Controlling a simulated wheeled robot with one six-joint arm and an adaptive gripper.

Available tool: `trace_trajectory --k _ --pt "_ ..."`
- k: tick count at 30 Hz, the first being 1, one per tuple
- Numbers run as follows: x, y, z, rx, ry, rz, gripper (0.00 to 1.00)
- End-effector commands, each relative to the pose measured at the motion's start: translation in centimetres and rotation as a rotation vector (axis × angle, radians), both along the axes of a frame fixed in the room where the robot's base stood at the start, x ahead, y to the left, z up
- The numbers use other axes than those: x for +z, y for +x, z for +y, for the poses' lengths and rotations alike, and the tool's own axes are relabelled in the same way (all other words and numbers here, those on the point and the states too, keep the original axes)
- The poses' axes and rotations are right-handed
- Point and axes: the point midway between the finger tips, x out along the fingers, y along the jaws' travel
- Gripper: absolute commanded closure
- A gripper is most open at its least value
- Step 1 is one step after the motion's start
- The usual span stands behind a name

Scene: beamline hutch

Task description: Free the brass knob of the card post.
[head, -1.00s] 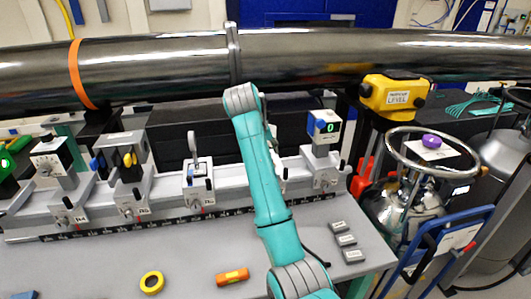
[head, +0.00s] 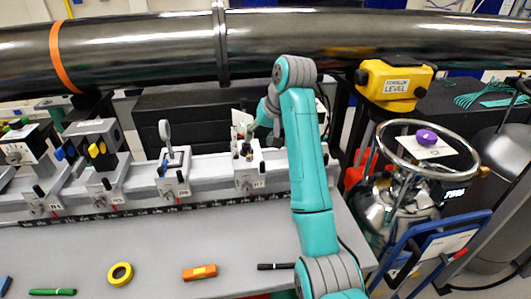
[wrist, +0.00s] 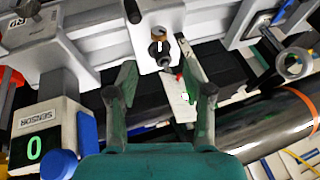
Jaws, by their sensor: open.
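The card post stands on a white rail carrier (head: 250,172) just left of my arm in the head view. Its white card (head: 241,121) rises behind small dark parts. In the wrist view the card (wrist: 179,98) hangs between my fingers, nearer the right one. I see nothing held. In the head view my forearm partly hides the gripper.
The sensor (wrist: 44,140) stands close left of my gripper in the wrist view. A large metal pipe (head: 140,45) crosses above the rail. Tape (head: 120,274), an orange tool (head: 200,272) and a dark pen lie on the table. A gas cylinder and cart stand right.

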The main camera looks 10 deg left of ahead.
Motion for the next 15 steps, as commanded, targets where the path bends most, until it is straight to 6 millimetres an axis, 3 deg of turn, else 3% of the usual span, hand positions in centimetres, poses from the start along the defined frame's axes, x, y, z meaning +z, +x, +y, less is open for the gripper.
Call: trace_trajectory --k 15 --pt "-7.5 2.4 2.8 -0.001 -0.003 0.001 0.49"
